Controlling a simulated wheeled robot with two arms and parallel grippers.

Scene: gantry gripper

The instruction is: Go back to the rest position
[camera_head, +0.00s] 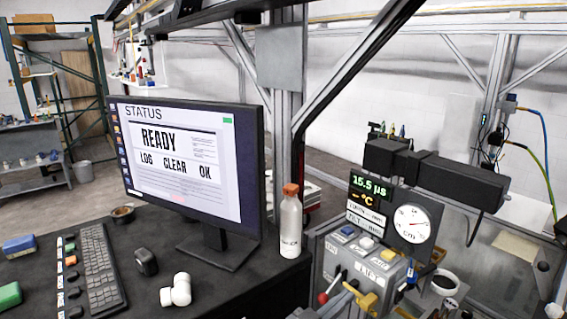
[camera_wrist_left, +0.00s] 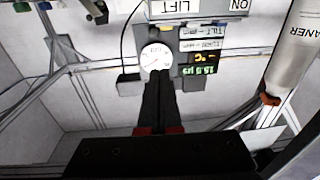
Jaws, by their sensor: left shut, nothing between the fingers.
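My left gripper (camera_wrist_left: 158,85) shows in the left wrist view. Its dark fingers rise from the black body at the bottom, with red parts at their base. The fingers are together, with nothing between them. They point toward the round dial gauge (camera_wrist_left: 157,56), which appears upside down; the green and yellow readout (camera_wrist_left: 205,63) is beside it. In the head view the gauge (camera_head: 411,223) stands on the instrument panel at the right. I cannot clearly pick out the left fingers there. My right gripper is in neither view.
A white bottle with an orange cap (camera_head: 290,225) stands between the monitor (camera_head: 190,165) and the panel, and looms close at right in the wrist view (camera_wrist_left: 297,45). A keyboard (camera_head: 100,268) and a white pipe elbow (camera_head: 177,290) lie on the dark table. Metal posts rise behind.

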